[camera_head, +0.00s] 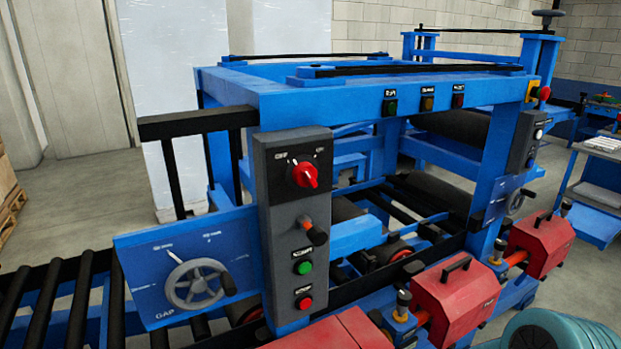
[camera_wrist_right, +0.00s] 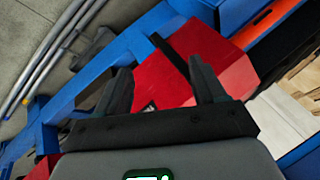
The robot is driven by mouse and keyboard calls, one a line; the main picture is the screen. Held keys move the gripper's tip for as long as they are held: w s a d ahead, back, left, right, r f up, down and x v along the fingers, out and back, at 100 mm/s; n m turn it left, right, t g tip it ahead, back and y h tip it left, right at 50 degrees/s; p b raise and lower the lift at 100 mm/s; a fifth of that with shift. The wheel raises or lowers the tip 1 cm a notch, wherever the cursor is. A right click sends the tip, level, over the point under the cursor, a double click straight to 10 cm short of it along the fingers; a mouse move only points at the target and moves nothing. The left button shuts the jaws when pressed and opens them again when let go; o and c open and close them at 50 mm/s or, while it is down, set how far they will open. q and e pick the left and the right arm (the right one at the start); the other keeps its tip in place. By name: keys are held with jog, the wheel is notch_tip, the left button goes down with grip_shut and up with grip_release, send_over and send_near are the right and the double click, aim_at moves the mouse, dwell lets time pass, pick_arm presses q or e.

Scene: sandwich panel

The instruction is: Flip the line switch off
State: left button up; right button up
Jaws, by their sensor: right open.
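The line switch (camera_head: 305,175) is a red rotary knob near the top of a dark grey control box in the head view. OFF is printed to its upper left and ON to its upper right. I cannot tell for certain which label the knob points to. My right gripper (camera_wrist_right: 163,88) shows only in the right wrist view. Its two dark fingers are apart with nothing held between them. A red box (camera_wrist_right: 210,60) lies beyond the fingers. The switch does not show in that view. My left gripper is not in view.
Below the switch are a black-knobbed lever (camera_head: 315,234), a green button (camera_head: 303,267) and a red button (camera_head: 304,301). A handwheel (camera_head: 196,283) on a blue panel is at the left. Red housings (camera_head: 455,300) line the machine's front right. Rollers lie at the lower left.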

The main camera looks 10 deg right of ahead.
aim_at(312, 178)
jog(key=w+d+r+n+t, duration=0.1)
jog(key=w+r+n+t, duration=0.3)
jog(key=r, duration=0.8)
jog(key=w+d+r+m+t, duration=0.15)
jog(key=w+r, duration=0.45)
jog(key=r, duration=0.6)
jog(key=s+d+r+n+t+y, duration=0.1)
jog(key=s+r+n+t, duration=0.15)
jog(key=r, duration=1.05)
jog(key=s+r+n+t+y, duration=0.15)
jog(key=s+r+t, duration=0.25)
jog(key=r, duration=0.9)
jog(key=b+x, duration=0.1)
jog(key=x, duration=1.6)
jog(key=shift+b, duration=0.35)
jog(key=shift+s, duration=0.1)
